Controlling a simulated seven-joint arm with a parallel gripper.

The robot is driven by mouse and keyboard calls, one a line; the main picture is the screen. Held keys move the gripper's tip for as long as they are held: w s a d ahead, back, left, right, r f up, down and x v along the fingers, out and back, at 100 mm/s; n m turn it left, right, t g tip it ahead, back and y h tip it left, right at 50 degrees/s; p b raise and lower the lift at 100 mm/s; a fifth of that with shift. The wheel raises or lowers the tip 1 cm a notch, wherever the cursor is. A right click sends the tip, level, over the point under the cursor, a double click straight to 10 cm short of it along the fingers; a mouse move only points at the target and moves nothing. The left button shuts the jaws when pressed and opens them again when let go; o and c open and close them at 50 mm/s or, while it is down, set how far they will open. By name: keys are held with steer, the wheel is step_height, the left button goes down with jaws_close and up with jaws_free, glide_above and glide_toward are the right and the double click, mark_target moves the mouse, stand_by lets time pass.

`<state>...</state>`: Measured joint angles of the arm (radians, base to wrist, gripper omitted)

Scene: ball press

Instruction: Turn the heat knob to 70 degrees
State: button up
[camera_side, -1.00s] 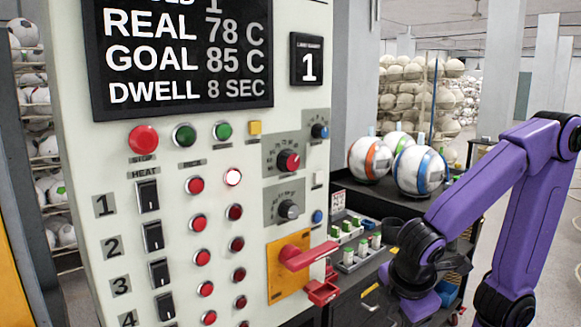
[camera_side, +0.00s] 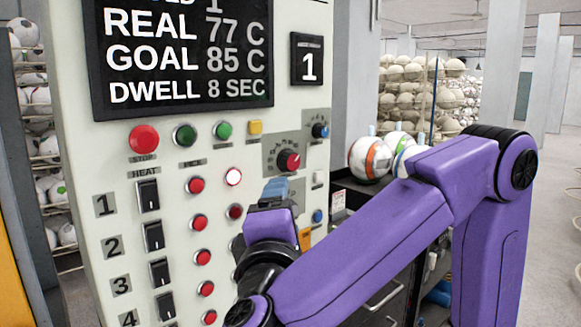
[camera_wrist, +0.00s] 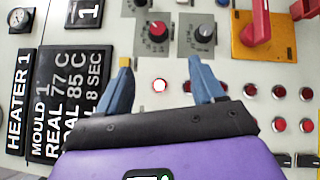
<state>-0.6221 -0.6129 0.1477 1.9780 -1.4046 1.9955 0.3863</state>
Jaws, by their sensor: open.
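A knob with a red face (camera_side: 289,161) sits on a grey dial plate on the white panel, and it also shows in the wrist view (camera_wrist: 157,31); I take it as the heat knob. Its small scale is not readable. The display (camera_side: 180,55) reads REAL 77 C, GOAL 85 C, DWELL 8 SEC. My gripper (camera_side: 276,188) is in front of the panel, below the red knob in the side view and apart from it. In the wrist view my gripper (camera_wrist: 158,63) is open and empty, its blue fingers pointing toward the knob.
A grey knob (camera_wrist: 204,32) on its own plate is beside the red knob; my gripper hides it in the side view. A red lever on an orange plate (camera_wrist: 260,40) juts out further along. Lit buttons, red lamps and black switches (camera_side: 148,195) cover the panel.

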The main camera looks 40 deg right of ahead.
mark_target(291, 163)
steer(key=x, duration=1.7)
steer(key=shift+w+r, duration=0.15)
steer(key=shift+r, duration=0.1)
steer(key=c, duration=1.1)
